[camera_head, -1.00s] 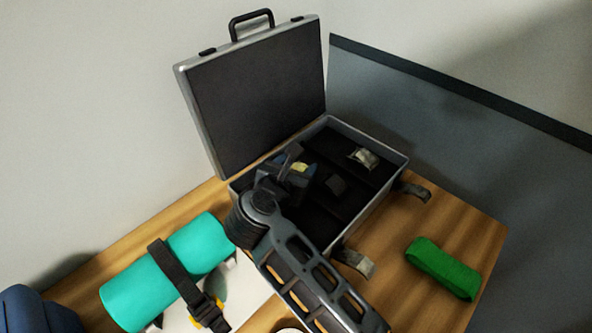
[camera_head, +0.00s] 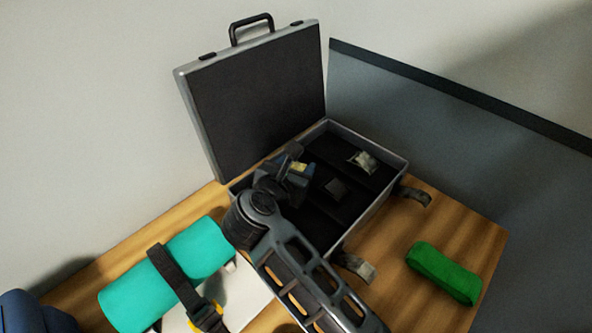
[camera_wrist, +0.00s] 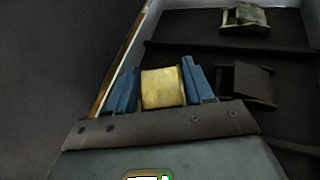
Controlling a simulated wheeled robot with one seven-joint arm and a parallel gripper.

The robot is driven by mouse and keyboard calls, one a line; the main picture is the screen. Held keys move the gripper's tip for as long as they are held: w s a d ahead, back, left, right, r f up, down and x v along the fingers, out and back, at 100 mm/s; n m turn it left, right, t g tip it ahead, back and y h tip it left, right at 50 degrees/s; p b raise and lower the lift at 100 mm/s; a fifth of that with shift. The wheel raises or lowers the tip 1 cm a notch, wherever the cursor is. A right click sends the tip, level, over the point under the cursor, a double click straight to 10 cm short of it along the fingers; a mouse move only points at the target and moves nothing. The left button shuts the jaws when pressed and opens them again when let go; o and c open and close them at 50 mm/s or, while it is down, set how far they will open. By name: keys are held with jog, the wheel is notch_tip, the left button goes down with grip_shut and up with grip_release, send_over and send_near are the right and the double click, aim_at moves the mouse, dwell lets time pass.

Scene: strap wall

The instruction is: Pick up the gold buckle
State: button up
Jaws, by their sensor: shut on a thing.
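The gold buckle (camera_wrist: 162,88) sits between the two blue fingers of my gripper (camera_wrist: 160,90) in the wrist view, with a finger against each side. In the head view the gold buckle (camera_head: 299,168) shows as a small yellow patch at my gripper (camera_head: 296,176). My gripper is shut on it at the left part of the open case (camera_head: 378,203), near the hinge side. I cannot tell whether the buckle is clear of the case floor. My arm hides part of the case's front left.
The case lid (camera_head: 258,100) stands open behind. A silver buckle (camera_head: 363,161) and a dark buckle (camera_head: 336,188) lie in the case. A green roll (camera_head: 443,272) lies right; a teal roll with a black strap (camera_head: 120,297) lies left.

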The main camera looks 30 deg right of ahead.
aim_at(296, 166)
notch_tip(296, 166, up, 3)
jog(key=shift+r, duration=0.1)
jog(key=s+d+r+b, duration=0.1)
jog(key=s+d+r, duration=0.4)
jog(key=d, duration=0.5)
jog(key=shift+s+r, duration=0.35)
jog(key=shift+r, duration=0.5)
